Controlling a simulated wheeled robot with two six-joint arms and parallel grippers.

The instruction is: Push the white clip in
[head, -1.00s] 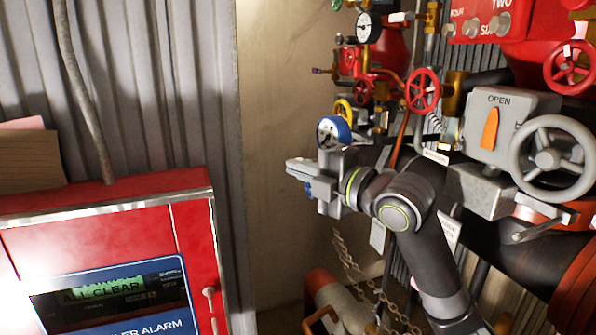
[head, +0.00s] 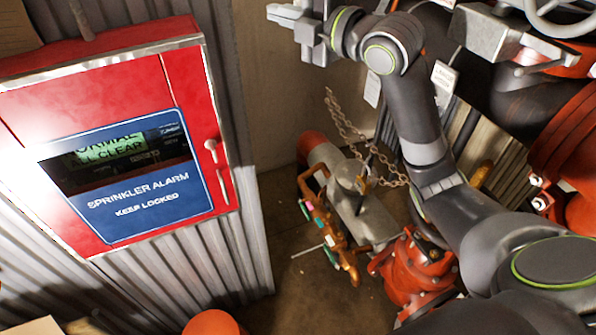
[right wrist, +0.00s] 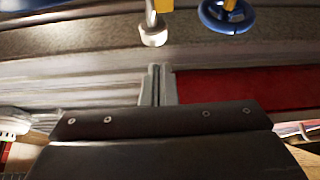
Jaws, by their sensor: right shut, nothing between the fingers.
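I cannot clearly make out a white clip. A small whitish latch (head: 211,149) shows on the right side of the red sprinkler alarm cabinet (head: 185,85) in the head view. Small white pieces (head: 538,181) also show on the red pipework at the right. My right gripper (head: 280,14) is at the top of the head view, pointing left, above and to the right of the cabinet and apart from it. Its fingers are together and empty in the right wrist view (right wrist: 157,85). My left gripper is out of view.
A chain (head: 345,125) hangs below my right arm. Red and grey pipe fittings (head: 410,265) stand on the floor. A grey handwheel shows at the top right. A pale knob (right wrist: 153,34) and a blue ring (right wrist: 228,16) are beyond the fingers in the wrist view.

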